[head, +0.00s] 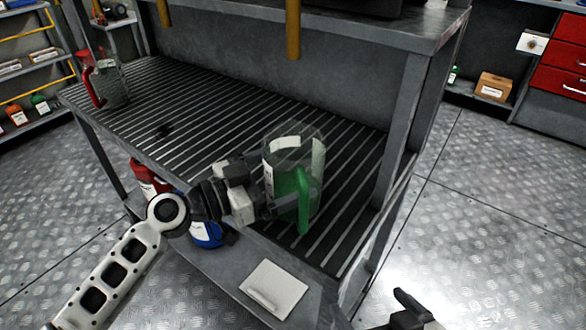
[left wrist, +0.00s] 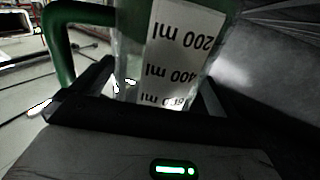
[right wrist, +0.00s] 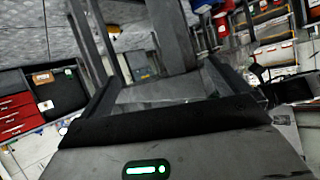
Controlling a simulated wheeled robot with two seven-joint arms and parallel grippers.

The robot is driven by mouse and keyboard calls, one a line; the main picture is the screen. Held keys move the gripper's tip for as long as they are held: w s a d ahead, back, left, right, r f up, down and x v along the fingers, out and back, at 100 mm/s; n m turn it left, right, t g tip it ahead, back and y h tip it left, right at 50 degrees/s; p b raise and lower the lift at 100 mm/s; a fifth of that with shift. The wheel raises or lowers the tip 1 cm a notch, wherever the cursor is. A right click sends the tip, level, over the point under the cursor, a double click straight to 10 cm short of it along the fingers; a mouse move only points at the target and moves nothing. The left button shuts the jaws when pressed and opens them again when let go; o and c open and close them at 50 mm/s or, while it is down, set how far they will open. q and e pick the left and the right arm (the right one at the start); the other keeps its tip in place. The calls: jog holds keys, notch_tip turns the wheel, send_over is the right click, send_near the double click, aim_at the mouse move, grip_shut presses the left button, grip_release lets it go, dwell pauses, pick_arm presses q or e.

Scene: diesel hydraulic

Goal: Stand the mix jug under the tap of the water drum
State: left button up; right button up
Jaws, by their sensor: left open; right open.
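A clear jug with a green handle (head: 290,175) and white measuring marks stands upright on the slatted bench top (head: 190,115), near its front right. My left gripper (head: 268,205) is at the jug's near left side, its fingertips partly hidden. In the left wrist view, the jug's marked wall (left wrist: 175,55) lies between the open fingers. A second clear jug with a red handle (head: 108,85) stands at the bench's far left. My right gripper (head: 412,312) is open and empty at the bottom right, off the bench. No water drum or tap can be clearly made out.
Two yellow upright pieces (head: 293,30) come down at the bench's back, below a grey upper shelf (head: 350,38). A grey post (head: 402,115) stands right of the jug. Red (head: 148,178) and blue containers (head: 207,235) sit below the front edge. The middle bench top is clear.

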pick_arm(q)
jog(key=b+v, duration=0.2)
jog(key=v, duration=0.6)
jog(key=shift+s+a+f, duration=0.1)
jog(key=shift+s+a, duration=0.05)
jog(key=shift+a, duration=0.1)
jog(key=shift+s+a, duration=0.35)
jog(key=shift+a, duration=0.2)
pick_arm(e)
jog(key=shift+g, duration=0.6)
jog(key=f, duration=0.2)
jog(key=a+f, duration=0.1)
jog(key=f, duration=0.1)
jog(key=shift+f, duration=0.3)
